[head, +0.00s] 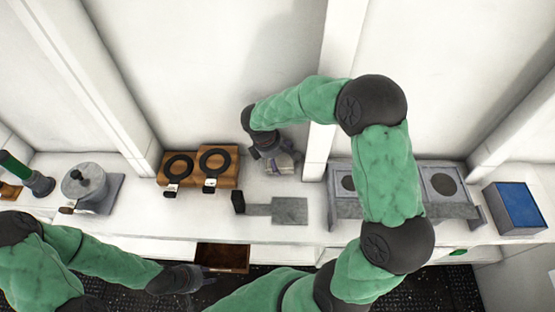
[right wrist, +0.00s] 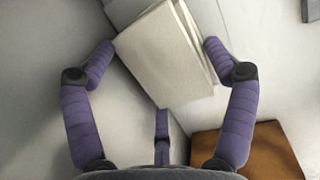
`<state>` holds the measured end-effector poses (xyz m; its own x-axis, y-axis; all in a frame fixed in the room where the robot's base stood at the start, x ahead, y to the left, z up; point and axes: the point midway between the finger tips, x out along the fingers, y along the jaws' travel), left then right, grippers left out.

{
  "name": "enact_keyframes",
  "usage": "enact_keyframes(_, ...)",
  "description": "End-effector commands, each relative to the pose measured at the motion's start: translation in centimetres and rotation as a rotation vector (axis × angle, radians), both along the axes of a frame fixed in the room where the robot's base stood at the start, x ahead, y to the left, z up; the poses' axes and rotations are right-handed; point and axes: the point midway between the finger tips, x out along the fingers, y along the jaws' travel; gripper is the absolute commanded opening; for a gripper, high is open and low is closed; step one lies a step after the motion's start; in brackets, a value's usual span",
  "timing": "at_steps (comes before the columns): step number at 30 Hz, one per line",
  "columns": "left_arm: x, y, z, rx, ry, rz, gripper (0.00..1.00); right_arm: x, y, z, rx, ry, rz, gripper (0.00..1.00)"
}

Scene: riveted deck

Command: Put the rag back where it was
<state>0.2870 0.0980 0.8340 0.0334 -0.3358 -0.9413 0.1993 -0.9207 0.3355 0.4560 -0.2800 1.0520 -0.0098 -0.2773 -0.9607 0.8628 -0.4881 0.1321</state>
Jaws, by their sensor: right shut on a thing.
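The rag (right wrist: 165,55) is a folded cream cloth. In the right wrist view it lies between the purple fingers of my right gripper (right wrist: 158,47), which is shut on it. In the head view, my right gripper (head: 279,160) is at the back of the white counter, against the wall, and only a small pale part of the rag (head: 284,164) shows below it. My left gripper (head: 203,279) is low in front of the counter, near the open drawer (head: 222,258); its fingers are too small and dark to tell open from shut.
A wooden block with two black rings (head: 226,182) stands left of my right gripper. A grey plate with a dark block (head: 289,210) lies in front. A grey pot (head: 84,183) is further left. A grey stand (head: 446,193) and a blue-topped box (head: 519,205) are right.

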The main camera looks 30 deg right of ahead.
Motion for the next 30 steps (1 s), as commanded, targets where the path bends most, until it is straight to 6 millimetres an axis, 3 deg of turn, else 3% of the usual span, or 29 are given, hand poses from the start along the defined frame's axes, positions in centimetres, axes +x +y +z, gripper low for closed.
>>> enact_keyframes(3, 0.01, 0.0, -0.13, 0.0, 0.0, 0.0, 0.4, 0.05, -0.03, -1.03, -0.001, -0.001, -0.001, 0.55)
enact_keyframes(14, 0.0, 0.0, -0.45, 0.0, 0.0, 0.0, 0.4, 0.04, 0.0, -1.4, 0.0, -0.002, -0.001, 0.55)
enact_keyframes(15, 0.0, 0.0, -0.35, 0.0, 0.0, 0.0, 0.4, 0.03, 0.0, -1.29, 0.0, -0.002, -0.001, 0.96)
enact_keyframes(16, 0.0, 0.0, -0.33, 0.0, 0.0, 0.0, 0.4, 0.03, 0.0, -1.28, 0.0, -0.002, -0.001, 1.0)
enact_keyframes(30, 0.0, 0.0, 0.06, 0.0, 0.0, 0.0, 0.4, 0.07, 0.04, -0.68, 0.0, -0.003, -0.001, 1.0)
